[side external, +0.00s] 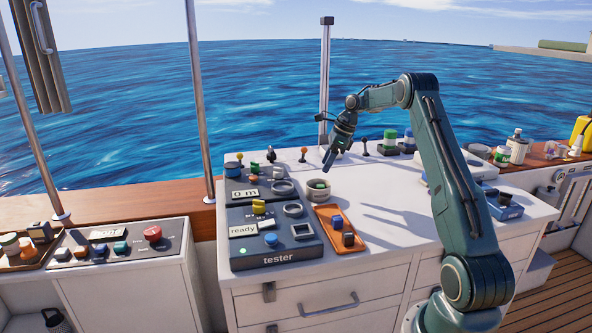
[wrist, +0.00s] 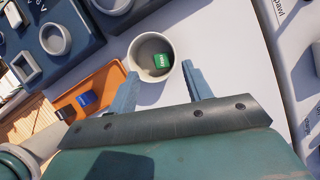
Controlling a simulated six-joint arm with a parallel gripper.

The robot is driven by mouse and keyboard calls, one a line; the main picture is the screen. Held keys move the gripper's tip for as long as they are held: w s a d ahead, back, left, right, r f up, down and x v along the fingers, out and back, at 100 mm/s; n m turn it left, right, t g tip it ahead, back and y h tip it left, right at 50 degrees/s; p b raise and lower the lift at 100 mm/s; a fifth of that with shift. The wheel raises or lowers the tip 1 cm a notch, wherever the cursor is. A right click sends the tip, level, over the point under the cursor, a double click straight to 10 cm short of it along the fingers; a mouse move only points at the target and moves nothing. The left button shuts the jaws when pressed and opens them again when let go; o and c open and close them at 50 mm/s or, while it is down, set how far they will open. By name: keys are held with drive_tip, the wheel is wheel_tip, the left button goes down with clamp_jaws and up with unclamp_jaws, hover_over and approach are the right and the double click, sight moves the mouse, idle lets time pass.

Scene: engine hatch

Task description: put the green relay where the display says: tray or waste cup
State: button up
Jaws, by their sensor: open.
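The green relay (wrist: 162,60) lies inside the round waste cup (wrist: 136,54), against its inner wall, in the wrist view. The cup also shows on the white worktop in the side view (side external: 318,194). My gripper (side external: 328,160) is open and empty, above the cup and apart from it. In the wrist view its fingers (wrist: 161,72) point toward the cup's near edge. The orange tray (side external: 325,214) beside the cup holds a blue and a black relay. The tester's display (side external: 243,230) reads "ready".
The tester box (side external: 276,244) stands left of the tray, with a ring socket, a square socket and a blue button. Behind it is a second box with a display (side external: 245,194) reading "0 m". The worktop (side external: 395,220) right of the tray is clear.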

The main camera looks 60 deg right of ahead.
drive_tip(key=v, duration=0.9)
drive_tip(key=shift+r, duration=0.15)
drive_tip(key=shift+s+d, duration=0.1)
drive_tip(key=shift+s, duration=0.05)
idle(0.4)
